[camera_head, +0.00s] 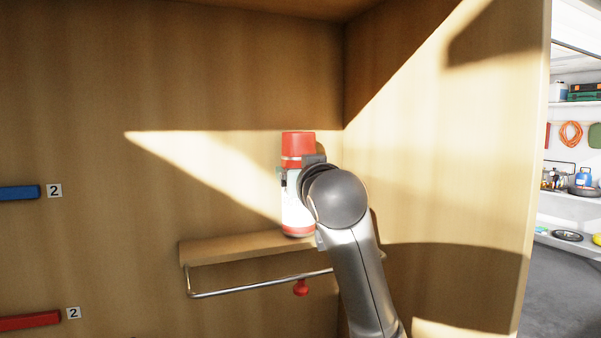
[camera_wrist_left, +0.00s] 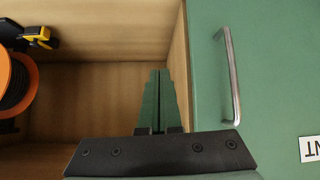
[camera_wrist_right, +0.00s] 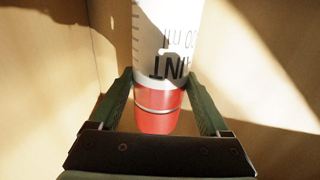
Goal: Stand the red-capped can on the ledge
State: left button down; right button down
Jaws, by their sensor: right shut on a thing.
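The red-capped can (camera_head: 297,208) has a white body and a red band near its base. It is upright over the wooden ledge (camera_head: 215,249), its base at the ledge's top surface; I cannot tell whether it touches. My right gripper (camera_head: 300,178) is shut on the can and partly hidden behind my wrist. In the right wrist view the can (camera_wrist_right: 165,40) is between the two green fingers (camera_wrist_right: 160,82), red cap nearest the palm. My left gripper (camera_wrist_left: 158,85) is shut and empty in the left wrist view; it is out of the head view.
A metal rail (camera_head: 250,287) with a red knob (camera_head: 300,288) hangs under the ledge. A wooden side wall (camera_head: 450,190) stands close on the right. Blue (camera_head: 18,192) and red (camera_head: 28,321) bars are at left. A green panel with a handle (camera_wrist_left: 230,75) is beside my left gripper.

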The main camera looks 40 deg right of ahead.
jog(key=shift+f, duration=0.15)
grip_release()
jog(key=p+v, duration=0.2)
jog(key=v, duration=1)
jog(key=shift+p, duration=0.3)
